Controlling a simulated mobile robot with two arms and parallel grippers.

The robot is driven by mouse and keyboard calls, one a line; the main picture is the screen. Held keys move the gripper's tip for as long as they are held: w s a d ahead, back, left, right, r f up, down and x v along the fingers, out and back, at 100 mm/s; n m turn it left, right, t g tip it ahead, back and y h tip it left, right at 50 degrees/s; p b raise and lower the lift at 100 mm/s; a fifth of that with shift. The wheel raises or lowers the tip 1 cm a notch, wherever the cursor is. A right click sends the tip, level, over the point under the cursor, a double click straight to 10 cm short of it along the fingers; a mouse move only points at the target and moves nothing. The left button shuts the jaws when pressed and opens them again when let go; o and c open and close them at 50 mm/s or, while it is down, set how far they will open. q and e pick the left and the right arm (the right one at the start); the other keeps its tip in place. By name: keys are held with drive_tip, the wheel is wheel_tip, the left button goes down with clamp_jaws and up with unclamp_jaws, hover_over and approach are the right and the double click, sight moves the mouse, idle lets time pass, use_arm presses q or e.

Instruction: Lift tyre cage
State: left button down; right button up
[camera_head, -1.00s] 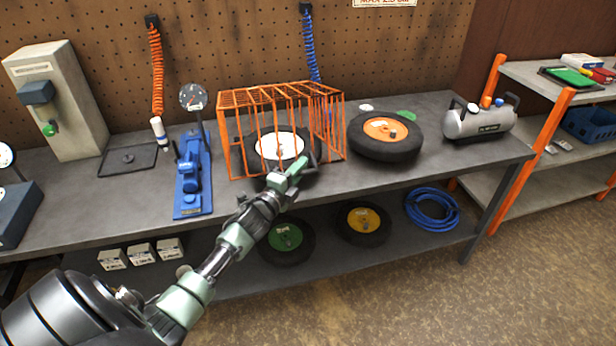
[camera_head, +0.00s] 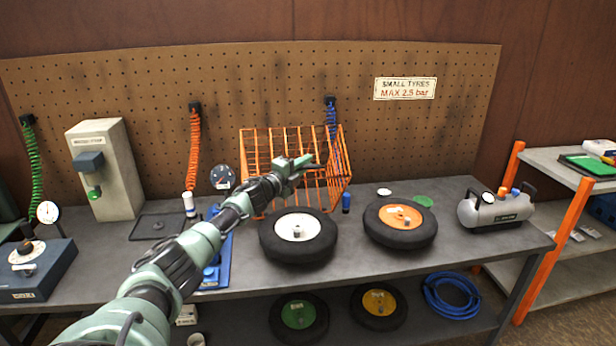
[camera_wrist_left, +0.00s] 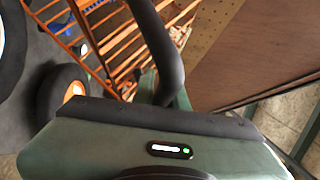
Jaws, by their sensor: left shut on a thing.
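The orange wire tyre cage (camera_head: 262,150) is tilted up and back against the pegboard side of the bench, its front raised. My left gripper (camera_head: 300,166) is at the cage's front, shut on a part of it; the exact grip point is hard to make out. The cage also shows in the left wrist view (camera_wrist_left: 115,45), close beyond the gripper. The tyre with the white hub (camera_head: 298,236) lies flat on the bench in front of and below the cage, uncovered. My right gripper is not in view.
A tyre with an orange hub (camera_head: 401,222) lies to the right, and a grey air tank (camera_head: 496,208) stands beyond it. A blue tool (camera_head: 213,262) and a dark mat (camera_head: 158,227) are to the left. Green-hub (camera_head: 299,314) and yellow-hub (camera_head: 379,307) tyres lie on the lower shelf.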

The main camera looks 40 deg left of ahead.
sight(302, 154)
use_arm(q)
drive_tip(key=shift+n+g, duration=0.5)
drive_tip(key=shift+g, duration=0.1)
drive_tip(key=shift+w+a+r+p, duration=0.3)
drive_tip(key=shift+w+a+r, duration=0.1)
drive_tip(key=shift+w+a, duration=0.35)
drive_tip(key=shift+w+a+r+p, duration=0.25)
drive_tip(key=shift+w+a+r, duration=0.2)
drive_tip(key=shift+a, duration=0.35)
drive_tip(key=c, duration=1.7)
unclamp_jaws()
drive_tip(key=shift+w+f, duration=0.1)
drive_tip(key=shift+w+a+f, duration=0.15)
drive_tip(key=shift+w+a, duration=0.05)
drive_tip(key=shift+s, duration=0.15)
